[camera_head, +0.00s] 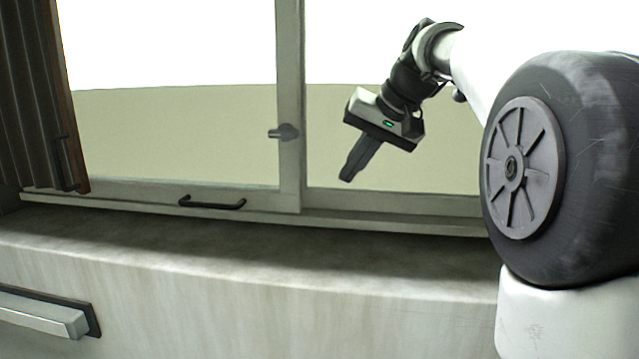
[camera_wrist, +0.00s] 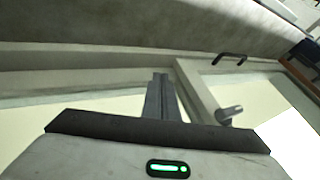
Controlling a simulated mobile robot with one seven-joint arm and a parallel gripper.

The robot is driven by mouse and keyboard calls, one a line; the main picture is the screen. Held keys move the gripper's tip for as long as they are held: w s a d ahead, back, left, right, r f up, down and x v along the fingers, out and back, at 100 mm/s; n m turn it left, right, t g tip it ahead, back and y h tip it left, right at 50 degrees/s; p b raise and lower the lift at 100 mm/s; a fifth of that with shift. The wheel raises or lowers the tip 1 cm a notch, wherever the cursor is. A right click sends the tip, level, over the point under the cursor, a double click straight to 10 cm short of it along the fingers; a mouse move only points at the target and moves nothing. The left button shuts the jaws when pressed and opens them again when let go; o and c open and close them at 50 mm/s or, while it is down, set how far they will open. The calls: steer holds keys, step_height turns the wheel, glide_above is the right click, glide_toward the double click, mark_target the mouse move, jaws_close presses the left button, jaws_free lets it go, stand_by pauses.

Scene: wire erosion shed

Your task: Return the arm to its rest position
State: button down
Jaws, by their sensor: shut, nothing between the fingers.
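My gripper (camera_head: 346,178) hangs from my arm at the right of the head view, in front of the right window pane, pointing down and a little left. Its dark fingers are together, with nothing between them. In the wrist view my gripper (camera_wrist: 160,76) shows its closed fingers pointing toward the window's lower frame. A green light glows on its body. My arm is bent, with the forearm coming from the upper right. The gripper looks clear of the window in the head view, but its exact distance from the frame is hard to tell.
A window frame (camera_head: 290,100) with a grey latch (camera_head: 284,132) and a dark bar handle (camera_head: 212,203) stands behind my gripper. A bare ledge (camera_head: 250,250) runs below it. A brown slatted shutter (camera_head: 35,100) is at left. A drawer-like handle (camera_head: 45,313) sits at lower left.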

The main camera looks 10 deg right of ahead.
steer(key=s+f+h, duration=0.1)
steer(key=s+f, duration=0.5)
steer(key=s, duration=0.3)
steer(key=s+a+f+n+h, duration=0.1)
steer(key=s+f, duration=0.5)
steer(key=s, duration=0.4)
steer(key=s+a+f+n+h, duration=0.1)
steer(key=s+f+h, duration=0.1)
steer(key=s+f, duration=0.4)
steer(key=s, duration=0.4)
steer(key=shift+f, duration=0.35)
